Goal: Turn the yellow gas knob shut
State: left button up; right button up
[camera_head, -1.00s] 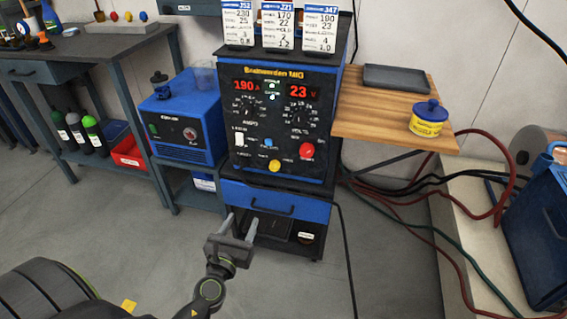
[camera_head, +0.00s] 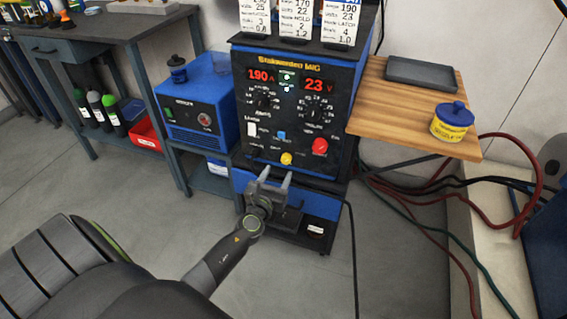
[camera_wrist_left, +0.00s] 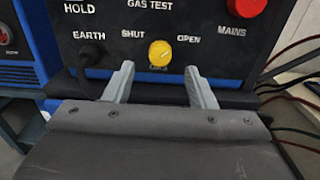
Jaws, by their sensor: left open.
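The yellow gas knob (camera_head: 286,158) sits low on the front panel of the blue and black welding machine (camera_head: 345,100). In the left wrist view the yellow knob (camera_wrist_left: 159,54) is between the labels SHUT on its left and OPEN on its right, with a pale pointer mark near its top. My left gripper (camera_head: 276,173) is open and empty, just below and in front of the knob. In the left wrist view its fingers (camera_wrist_left: 158,80) stand either side of the knob, apart from it. My right gripper is not in view.
A red mains knob (camera_head: 320,146) is right of the yellow knob. A black earth plug (camera_wrist_left: 90,57) is at its left in the wrist view. A wooden shelf (camera_head: 385,117) with a yellow tin (camera_head: 451,124) juts out right. A blue unit (camera_head: 197,108) stands left.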

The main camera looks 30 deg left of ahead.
aim_at(285, 161)
pick_arm(q)
jog(key=x, duration=0.5)
jog(key=shift+w+a+b, duration=0.1)
jog(key=shift+w+b, duration=0.3)
jog(key=shift+c, duration=0.2)
jog(key=c, duration=0.9)
